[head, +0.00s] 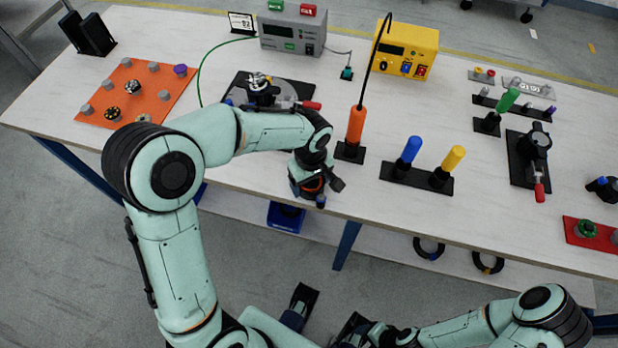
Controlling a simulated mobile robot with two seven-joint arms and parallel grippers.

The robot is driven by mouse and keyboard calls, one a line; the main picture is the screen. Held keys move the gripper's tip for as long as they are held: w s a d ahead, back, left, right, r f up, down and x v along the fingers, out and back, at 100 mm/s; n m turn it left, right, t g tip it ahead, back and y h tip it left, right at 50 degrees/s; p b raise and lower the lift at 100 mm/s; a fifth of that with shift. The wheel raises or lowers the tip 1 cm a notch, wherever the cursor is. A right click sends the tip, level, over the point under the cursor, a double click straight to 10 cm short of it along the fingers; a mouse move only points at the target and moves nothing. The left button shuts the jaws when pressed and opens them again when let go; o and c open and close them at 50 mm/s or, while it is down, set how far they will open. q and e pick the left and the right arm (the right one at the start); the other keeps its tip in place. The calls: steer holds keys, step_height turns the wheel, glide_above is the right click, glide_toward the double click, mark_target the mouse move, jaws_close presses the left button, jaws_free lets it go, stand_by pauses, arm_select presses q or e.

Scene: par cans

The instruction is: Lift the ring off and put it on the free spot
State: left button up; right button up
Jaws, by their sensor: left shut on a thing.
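An orange board (166,101) lies at the left of the table. It carries several grey pegs, a purple ring-like piece (180,70), a black-and-silver one (133,87) and a gold-and-black one (112,113). My left arm hides part of its near edge.
An orange handle (356,126) stands upright just right of my left gripper. Blue (412,150) and yellow (454,158) handles stand further right. A black fixture (270,88) with a red handle is behind my left forearm. A red board (592,235) is at far right.

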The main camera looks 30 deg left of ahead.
arm_select(q)
steer(key=shift+r, duration=0.1)
steer(key=shift+r+p, duration=2.15)
steer(key=shift+r, duration=0.8)
arm_select(e)
steer(key=shift+w+r, duration=0.2)
steer(key=shift+r, duration=0.55)
steer(key=shift+w+r, duration=0.2)
steer(key=shift+r, duration=0.5)
steer(key=shift+w+r, duration=0.2)
steer(key=shift+r, duration=0.55)
arm_select(q)
steer(key=shift+r, duration=0.15)
steer(key=shift+r+p, duration=0.95)
steer(key=shift+r, duration=0.4)
arm_select(e)
steer(key=shift+w+r, duration=0.2)
steer(key=shift+r, duration=0.3)
steer(key=shift+w+r, duration=0.2)
steer(key=shift+r, duration=0.3)
steer(key=shift+s+f, duration=0.1)
steer(key=shift+s, duration=0.05)
